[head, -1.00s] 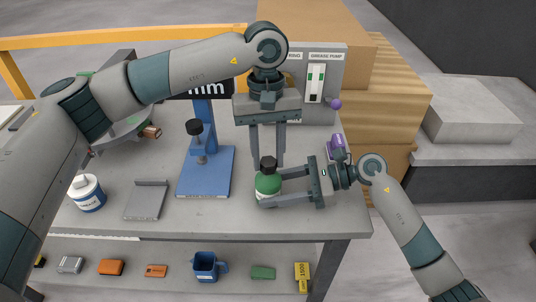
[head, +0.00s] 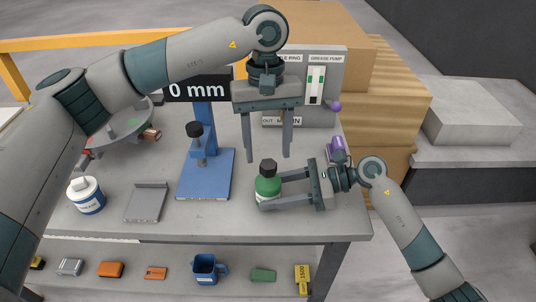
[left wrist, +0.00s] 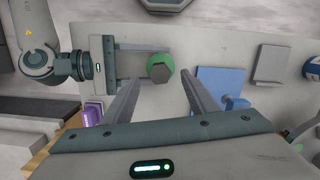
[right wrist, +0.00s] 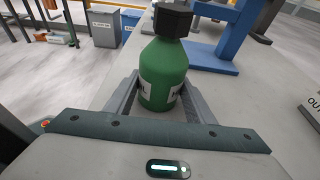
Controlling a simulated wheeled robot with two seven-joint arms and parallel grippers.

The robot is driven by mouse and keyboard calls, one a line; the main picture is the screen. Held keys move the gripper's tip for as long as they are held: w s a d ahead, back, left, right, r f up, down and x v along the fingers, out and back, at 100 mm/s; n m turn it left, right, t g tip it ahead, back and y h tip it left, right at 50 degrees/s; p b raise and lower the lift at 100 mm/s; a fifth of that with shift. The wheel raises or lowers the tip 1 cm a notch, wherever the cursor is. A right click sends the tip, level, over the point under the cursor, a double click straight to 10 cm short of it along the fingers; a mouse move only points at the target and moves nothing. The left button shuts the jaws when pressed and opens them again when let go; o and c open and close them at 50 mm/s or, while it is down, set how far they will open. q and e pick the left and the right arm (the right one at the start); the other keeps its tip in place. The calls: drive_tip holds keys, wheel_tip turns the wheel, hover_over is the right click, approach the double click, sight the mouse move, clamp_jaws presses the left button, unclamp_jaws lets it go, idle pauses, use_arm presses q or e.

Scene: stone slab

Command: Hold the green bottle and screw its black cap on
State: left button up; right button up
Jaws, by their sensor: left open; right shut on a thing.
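The green bottle (head: 268,186) stands upright near the front right of the stone slab, with the black cap (head: 268,166) on its neck. My right gripper (head: 268,192) is shut on the bottle's body from the right, a finger on each side, as the right wrist view shows of the bottle (right wrist: 163,75) and cap (right wrist: 172,20). My left gripper (head: 267,150) points down, open and empty, above and slightly behind the cap, apart from it. The left wrist view shows the cap (left wrist: 160,73) from above, beyond the open fingers. How tightly the cap is seated cannot be told.
A blue gauge stand (head: 206,175) with a "0 mm" display is left of the bottle. A grey panel (head: 328,75) and purple object (head: 338,150) stand behind. Shelf items sit below.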

use_arm(q)
wheel_tip(320, 180, up, 9)
drive_tip(key=w, duration=0.1)
drive_tip(key=shift+a+f, duration=0.1)
idle(0.4)
use_arm(e)
drive_tip(key=o, duration=1.6)
drive_tip(key=v, duration=1.2)
drive_tip(key=shift+r, duration=0.15)
